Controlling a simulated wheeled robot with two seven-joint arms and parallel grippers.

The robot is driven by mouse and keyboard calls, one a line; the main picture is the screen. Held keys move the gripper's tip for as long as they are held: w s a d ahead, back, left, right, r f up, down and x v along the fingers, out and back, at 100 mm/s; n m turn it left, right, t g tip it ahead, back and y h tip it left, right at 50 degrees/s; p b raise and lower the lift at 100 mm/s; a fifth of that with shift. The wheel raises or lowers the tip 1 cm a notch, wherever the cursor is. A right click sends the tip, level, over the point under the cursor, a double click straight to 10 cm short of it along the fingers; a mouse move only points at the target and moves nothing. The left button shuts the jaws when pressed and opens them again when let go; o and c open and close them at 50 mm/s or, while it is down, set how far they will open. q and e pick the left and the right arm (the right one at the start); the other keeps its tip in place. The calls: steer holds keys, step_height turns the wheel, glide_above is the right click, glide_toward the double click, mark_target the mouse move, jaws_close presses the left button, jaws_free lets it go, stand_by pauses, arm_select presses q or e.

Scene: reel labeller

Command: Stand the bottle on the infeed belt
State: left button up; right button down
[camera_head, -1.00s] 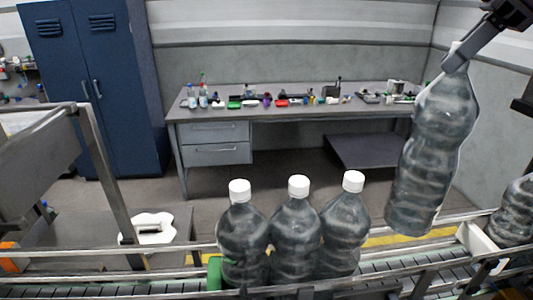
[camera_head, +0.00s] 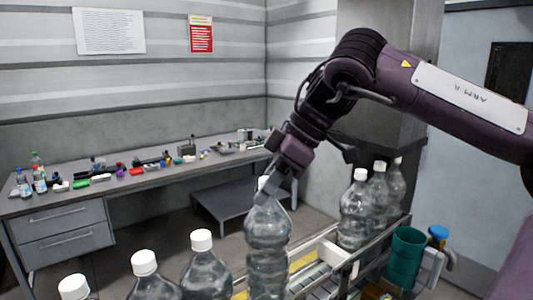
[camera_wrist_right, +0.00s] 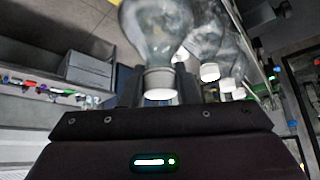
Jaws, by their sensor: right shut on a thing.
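A clear plastic bottle (camera_head: 267,240) hangs nearly upright from my right gripper (camera_head: 267,190) in the head view. The fingers are shut on its neck, and its white cap is mostly hidden between them. In the wrist view the bottle's body (camera_wrist_right: 155,28) extends away from the white cap (camera_wrist_right: 159,95). The bottle's lower end is at the belt's rails (camera_head: 308,258) in the picture; I cannot tell whether it touches the belt. My left gripper is out of view.
Several capped bottles (camera_head: 205,270) stand at the lower left. More bottles (camera_head: 356,210) stand at the right, beyond a white block (camera_head: 338,257) on the line. A green cylinder (camera_head: 405,258) stands at the right. A workbench (camera_head: 140,180) with small items is behind.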

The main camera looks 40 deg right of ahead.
mark_target(266, 214)
steer(key=shift+w+f, duration=0.1)
steer(key=shift+f, duration=2.65)
steer(key=c, duration=1.6)
jaws_free()
steer(key=shift+a+f, duration=0.1)
steer(key=shift+f, duration=0.15)
steer(key=o, duration=0.5)
steer(key=shift+r, duration=0.1)
steer(key=shift+s, duration=0.2)
